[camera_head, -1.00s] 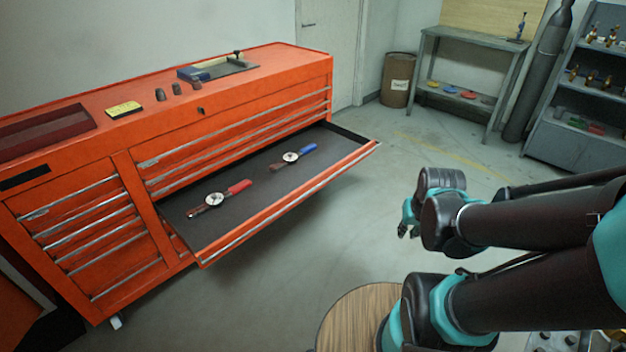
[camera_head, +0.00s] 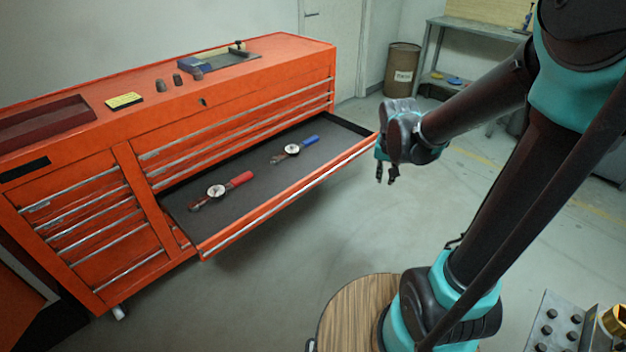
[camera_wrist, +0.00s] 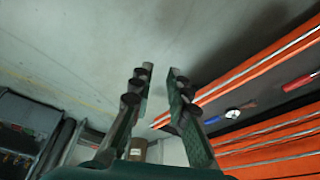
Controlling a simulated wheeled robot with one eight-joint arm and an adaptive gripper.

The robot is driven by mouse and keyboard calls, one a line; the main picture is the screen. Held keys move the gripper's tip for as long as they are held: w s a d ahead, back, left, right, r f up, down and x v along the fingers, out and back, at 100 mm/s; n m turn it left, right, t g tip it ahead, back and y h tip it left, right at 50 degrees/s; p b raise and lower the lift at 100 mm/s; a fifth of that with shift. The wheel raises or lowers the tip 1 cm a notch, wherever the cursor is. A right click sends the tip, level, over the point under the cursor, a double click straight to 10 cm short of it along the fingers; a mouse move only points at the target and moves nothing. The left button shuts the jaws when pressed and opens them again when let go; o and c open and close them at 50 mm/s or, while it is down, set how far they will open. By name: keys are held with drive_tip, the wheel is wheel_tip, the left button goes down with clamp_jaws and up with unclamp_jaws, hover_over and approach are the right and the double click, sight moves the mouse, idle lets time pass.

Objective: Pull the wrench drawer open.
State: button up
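The wrench drawer (camera_head: 255,172) of the orange tool cabinet (camera_head: 75,215) is pulled well out. A wrench with a red handle (camera_head: 222,190) and a wrench with a blue handle (camera_head: 294,149) lie apart on its dark liner. My gripper (camera_head: 386,178) is just off the drawer's right front corner, pointing down and touching nothing that I can see. In the wrist view its two fingers (camera_wrist: 160,82) are spread with nothing between them. The drawer also shows at the right of the wrist view (camera_wrist: 255,78).
The cabinet top holds a yellow item (camera_head: 124,101), small dark pieces and a flat tool plate (camera_head: 222,66). A brown barrel (camera_head: 402,69) and a grey workbench (camera_head: 440,50) stand behind. A round wooden top (camera_head: 350,310) is at the front. The floor before the drawer is clear.

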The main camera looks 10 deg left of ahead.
drive_tip(key=w+a+m, duration=0.1)
drive_tip(key=w+a, duration=0.4)
drive_tip(key=w, duration=0.1)
drive_tip(key=m+h, duration=0.2)
drive_tip(key=m, duration=0.2)
hover_over(314, 182)
drive_tip(key=s+a, duration=0.4)
drive_tip(key=s, duration=0.1)
wheel_tip(314, 182, down, 8)
drive_tip(key=x, duration=1.6)
drive_tip(key=shift+f, duration=0.2)
clamp_jaws()
